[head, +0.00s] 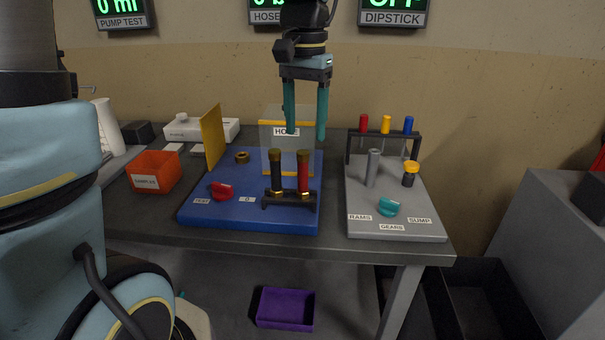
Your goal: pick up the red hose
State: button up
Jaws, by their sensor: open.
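The red hose (303,174) is a short upright red tube with dark and brass ends. It stands in a small black rack (290,204) on the blue board, to the right of a similar black hose (277,174). My gripper (306,136) points down above and behind the two hoses as seen here, with its two teal fingers apart and nothing between them. Its fingertips look higher than the hose tops; the exact depth gap is hard to tell.
The blue board (205,212) carries a clear panel with a yellow edge, a yellow upright plate (212,138), a red knob (221,191) and a brass ring. A grey board (400,228) with dipsticks stands right. An orange bin (154,171) is left; a purple bin (285,308) lies below.

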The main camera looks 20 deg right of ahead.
aim_at(303, 152)
jog(key=shift+s+a+f+p, duration=0.1)
jog(key=shift+f+p, duration=0.1)
jog(key=shift+f, duration=0.85)
jog(key=shift+w+a+f+p, duration=0.1)
jog(key=shift+f+p, duration=0.15)
jog(key=shift+f, duration=0.8)
jog(key=shift+s+a+f+p, duration=0.1)
jog(key=shift+f+p, duration=0.1)
jog(key=shift+f, duration=0.85)
grip_shut()
